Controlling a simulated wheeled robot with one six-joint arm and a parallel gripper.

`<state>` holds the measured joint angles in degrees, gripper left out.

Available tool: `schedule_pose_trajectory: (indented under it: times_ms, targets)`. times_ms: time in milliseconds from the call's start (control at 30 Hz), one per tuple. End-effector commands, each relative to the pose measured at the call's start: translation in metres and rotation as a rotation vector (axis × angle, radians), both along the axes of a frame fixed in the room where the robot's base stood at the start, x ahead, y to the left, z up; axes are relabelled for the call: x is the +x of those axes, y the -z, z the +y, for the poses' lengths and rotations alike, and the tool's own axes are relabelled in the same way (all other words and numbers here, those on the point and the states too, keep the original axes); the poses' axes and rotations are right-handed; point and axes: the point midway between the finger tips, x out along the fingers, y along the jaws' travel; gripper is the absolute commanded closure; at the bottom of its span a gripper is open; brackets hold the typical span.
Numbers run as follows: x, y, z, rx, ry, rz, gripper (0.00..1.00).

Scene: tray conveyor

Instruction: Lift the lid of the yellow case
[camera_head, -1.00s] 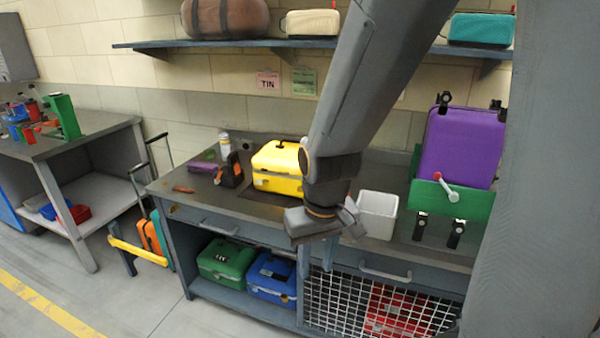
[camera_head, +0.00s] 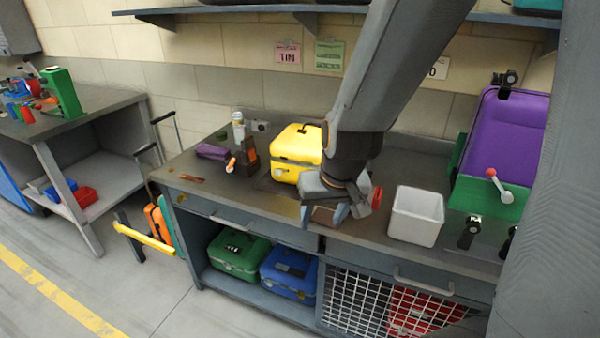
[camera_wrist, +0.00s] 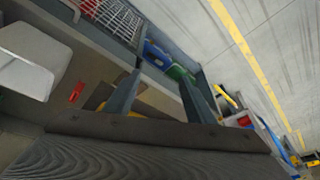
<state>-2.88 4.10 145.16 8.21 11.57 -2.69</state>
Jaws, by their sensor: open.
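The yellow case (camera_head: 297,148) stands on the workbench, its lid down, with a dark handle on top. My arm hides its right side in the head view. My gripper (camera_head: 325,217) is in front of and to the right of the case, above the bench's front edge, and apart from the case. Its two fingers point down and hold nothing. In the wrist view the open gripper (camera_wrist: 163,95) has its fingers spread, with the bench front and floor beyond them; I cannot make out the case clearly there.
A white bin (camera_head: 416,216) stands right of my gripper, and a purple case (camera_head: 505,140) sits in a green holder farther right. A brown block with an orange lever (camera_head: 243,160) is just left of the yellow case. Green (camera_head: 238,254) and blue (camera_head: 289,271) cases sit on the lower shelf.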

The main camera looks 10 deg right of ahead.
Motion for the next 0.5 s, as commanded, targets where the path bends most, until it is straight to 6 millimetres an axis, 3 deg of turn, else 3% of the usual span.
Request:
schedule_pose_trajectory:
  times_ms: [33,200,400,500]
  targets:
    - [0.027,0.019,0.012,0.013,0.006,-0.069,0.5]
    - [0.113,0.041,0.042,0.03,0.071,-0.348,0.5]
    - [0.188,0.053,0.049,-0.028,0.194,-0.654,0.5]
    - [0.212,0.056,0.044,-0.089,0.269,-0.796,0.5]
